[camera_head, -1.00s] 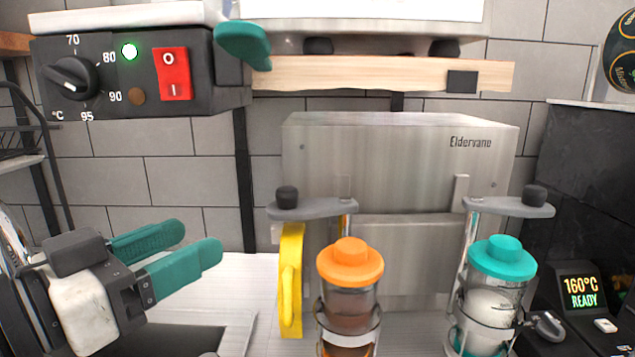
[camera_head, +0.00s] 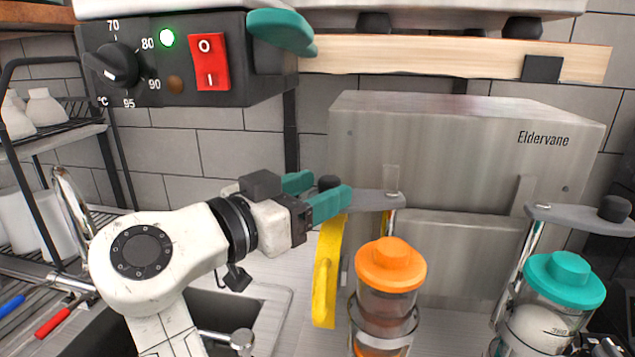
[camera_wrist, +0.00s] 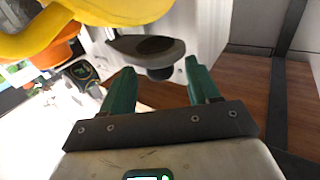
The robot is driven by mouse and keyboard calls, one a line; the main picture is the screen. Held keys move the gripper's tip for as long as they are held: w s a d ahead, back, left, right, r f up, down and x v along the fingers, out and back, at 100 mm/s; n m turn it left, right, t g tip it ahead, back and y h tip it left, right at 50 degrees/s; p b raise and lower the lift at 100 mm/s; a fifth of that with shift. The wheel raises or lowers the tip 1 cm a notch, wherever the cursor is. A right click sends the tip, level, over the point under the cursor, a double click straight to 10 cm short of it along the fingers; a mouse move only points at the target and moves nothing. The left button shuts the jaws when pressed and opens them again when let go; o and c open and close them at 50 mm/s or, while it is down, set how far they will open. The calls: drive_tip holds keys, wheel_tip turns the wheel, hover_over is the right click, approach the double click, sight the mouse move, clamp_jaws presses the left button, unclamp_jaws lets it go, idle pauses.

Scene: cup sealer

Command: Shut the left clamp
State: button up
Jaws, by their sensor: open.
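The left clamp is a grey lever (camera_head: 372,201) with a black knob (camera_head: 328,183), level above and behind the orange-lidded cup (camera_head: 390,290). In the wrist view the grey lever (camera_wrist: 135,47) and its knob (camera_wrist: 160,72) lie just beyond and between my fingertips. My gripper (camera_head: 324,191) has its teal fingers parted, one on each side of the knob as seen from the head. It is open and holds nothing; whether a finger touches the knob cannot be told. In the wrist view my gripper (camera_wrist: 160,68) is also open.
A yellow handle (camera_head: 326,275) hangs close below my fingers. The right clamp (camera_head: 580,216) stands over a teal-lidded cup (camera_head: 560,300). The steel Eldervane box (camera_head: 460,150) is behind. A control box (camera_head: 200,60) hangs above; a sink (camera_head: 235,310) is below my arm.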

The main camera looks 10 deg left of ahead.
drive_tip(key=shift+w+d, duration=0.2)
drive_tip(key=shift+w, duration=0.05)
drive_tip(key=shift+c, duration=0.2)
clamp_jaws()
idle(0.3)
